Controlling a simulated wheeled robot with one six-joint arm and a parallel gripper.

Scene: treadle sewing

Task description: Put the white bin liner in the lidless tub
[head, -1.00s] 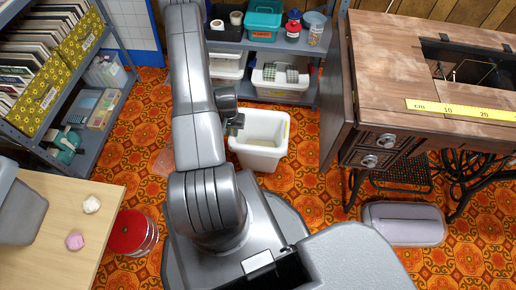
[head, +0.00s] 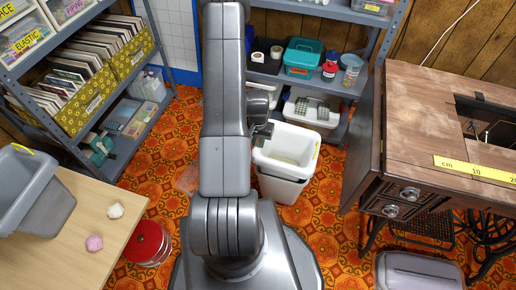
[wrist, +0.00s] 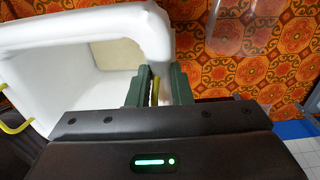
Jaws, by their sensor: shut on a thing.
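The white bin liner (head: 288,148) is an open white bin with a yellow mark on its rim. It stands upright, raised partly out of or just above a white outer bin (head: 282,188) on the floor; a dark seam shows between them. My gripper (head: 264,130) is shut on the liner's left rim. In the wrist view, the green fingers of my gripper (wrist: 158,88) close on the liner's wall (wrist: 85,35) beside a yellow strip. A grey open tub (head: 35,185) with a yellow label stands on the table at left; I cannot tell whether it is the lidless tub.
The wooden table (head: 75,235) also bears a white lump (head: 115,211) and a pink lump (head: 94,243). A red-lidded tin (head: 147,242) stands beside it. Shelves (head: 350,95) are behind the bin, a sewing table (head: 415,145) is at right. Some patterned floor is clear.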

